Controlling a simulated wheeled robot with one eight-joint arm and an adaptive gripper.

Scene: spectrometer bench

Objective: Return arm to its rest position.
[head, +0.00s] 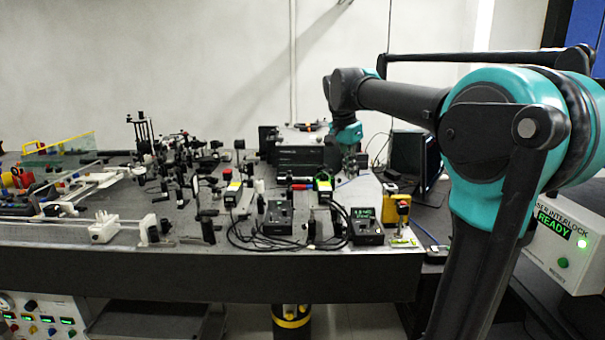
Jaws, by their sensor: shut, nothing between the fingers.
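My arm, teal and dark grey, rises at the right of the head view, bends at a large teal joint and reaches left over the bench. Its wrist points down above the right part of the optical bench (150,272). My gripper (352,172) hangs below the wrist, small and dark against the equipment behind it. It is shut and holds nothing. Whether its fingertips touch anything below cannot be told from this view.
A dark box instrument (296,148) stands left of my gripper. A black meter with a green display (366,226) and a yellow block (390,205) stand near the right corner. Many optics crowd the bench. An interlock box (565,240) reading READY is at far right.

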